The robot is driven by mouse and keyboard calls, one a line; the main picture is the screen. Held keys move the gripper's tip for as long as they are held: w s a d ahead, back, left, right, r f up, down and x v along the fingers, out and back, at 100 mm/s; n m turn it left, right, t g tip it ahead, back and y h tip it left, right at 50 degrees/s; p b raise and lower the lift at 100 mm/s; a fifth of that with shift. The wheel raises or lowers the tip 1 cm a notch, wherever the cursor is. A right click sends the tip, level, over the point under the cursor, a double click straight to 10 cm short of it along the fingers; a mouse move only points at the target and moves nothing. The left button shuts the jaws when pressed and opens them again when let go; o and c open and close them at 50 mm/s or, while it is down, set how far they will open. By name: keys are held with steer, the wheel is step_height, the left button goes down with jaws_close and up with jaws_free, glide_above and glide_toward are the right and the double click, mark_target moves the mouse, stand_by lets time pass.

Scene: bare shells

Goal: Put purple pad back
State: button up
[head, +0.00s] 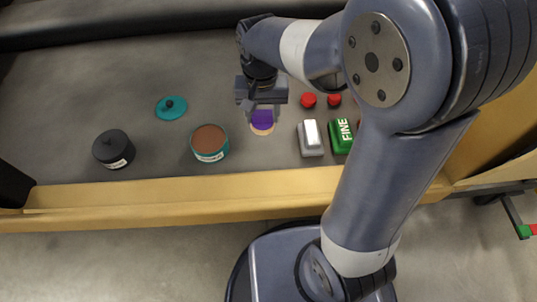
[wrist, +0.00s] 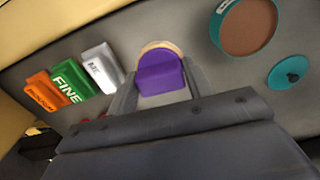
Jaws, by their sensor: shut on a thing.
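The purple pad (head: 263,117) is between the fingers of my gripper (head: 262,112), which is shut on it. In the wrist view the purple pad (wrist: 160,73) fills the gap between the two fingertips (wrist: 163,88). A tan rounded edge (wrist: 160,46) shows along the pad's far side; I cannot tell whether it is part of the pad or something under it. The gripper points down at the grey surface, and I cannot tell whether the pad touches it. The fingers hide the pad's sides.
A teal tin with brown contents (head: 210,142), a teal lid (head: 171,107) and a black lidded pot (head: 114,149) stand left. A white-topped grey block (head: 311,138), a green FINE block (head: 341,136) and two red knobs (head: 308,100) are right. A yellow edge (head: 180,193) runs in front.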

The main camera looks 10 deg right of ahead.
step_height(320, 180, down, 2)
steer(key=shift+n+b, duration=0.3)
steer(key=shift+b, duration=0.1)
step_height(320, 180, down, 10)
steer(key=b, duration=0.3)
steer(key=shift+r+b, duration=0.1)
steer(key=shift+b, duration=0.2)
steer(key=o, duration=0.9)
steer(key=shift+o, duration=0.2)
step_height(320, 180, up, 12)
steer(key=p, duration=0.4)
